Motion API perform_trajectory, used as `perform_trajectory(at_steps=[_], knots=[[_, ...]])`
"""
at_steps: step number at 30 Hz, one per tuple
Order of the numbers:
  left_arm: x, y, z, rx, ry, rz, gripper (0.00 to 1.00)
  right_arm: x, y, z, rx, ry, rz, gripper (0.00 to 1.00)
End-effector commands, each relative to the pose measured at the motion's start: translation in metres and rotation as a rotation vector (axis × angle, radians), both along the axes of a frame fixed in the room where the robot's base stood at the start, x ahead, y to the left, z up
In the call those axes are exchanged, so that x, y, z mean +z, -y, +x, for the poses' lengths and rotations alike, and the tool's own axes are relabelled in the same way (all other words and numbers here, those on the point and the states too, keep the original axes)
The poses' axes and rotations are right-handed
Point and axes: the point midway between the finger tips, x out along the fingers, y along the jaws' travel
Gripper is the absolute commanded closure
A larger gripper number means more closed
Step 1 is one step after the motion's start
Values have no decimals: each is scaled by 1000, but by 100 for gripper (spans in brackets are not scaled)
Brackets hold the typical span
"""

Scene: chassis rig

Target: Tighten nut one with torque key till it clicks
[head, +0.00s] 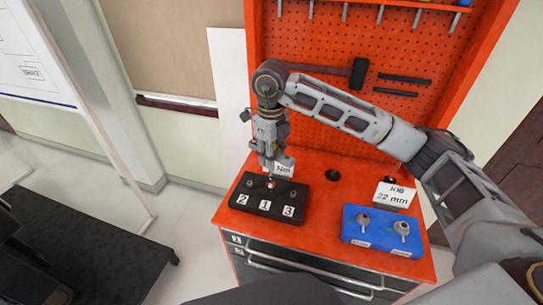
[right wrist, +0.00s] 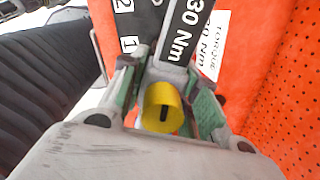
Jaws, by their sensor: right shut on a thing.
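The black block (head: 247,205) on the orange bench carries white labels 2, 1 and 3. My right gripper (head: 270,160) is above its middle, near label 1 (head: 265,205). In the right wrist view its green-padded fingers are closed on the torque key, whose yellow round end (right wrist: 160,107) with a dark slot faces the camera. A dark grey part marked 30 Nm (right wrist: 178,32) shows just beyond the fingers. The key's lower end is close over the middle position; I cannot tell if it is seated on nut one, which is mostly hidden. My left gripper is out of view.
A dark round hole (head: 333,175) is in the bench top. An orange pegboard (head: 330,50) with hanging tools rises behind.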

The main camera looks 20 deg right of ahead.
Motion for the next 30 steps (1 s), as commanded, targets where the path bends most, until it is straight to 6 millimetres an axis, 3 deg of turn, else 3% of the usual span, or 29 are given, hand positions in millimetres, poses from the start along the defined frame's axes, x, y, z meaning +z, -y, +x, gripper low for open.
perform_trajectory(at_steps=[15, 30], knots=[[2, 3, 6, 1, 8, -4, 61, 1, 0, 0, 14, 1, 0, 100], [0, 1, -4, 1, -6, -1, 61, 4, 0, 0, 14, 1, 0, 100]])
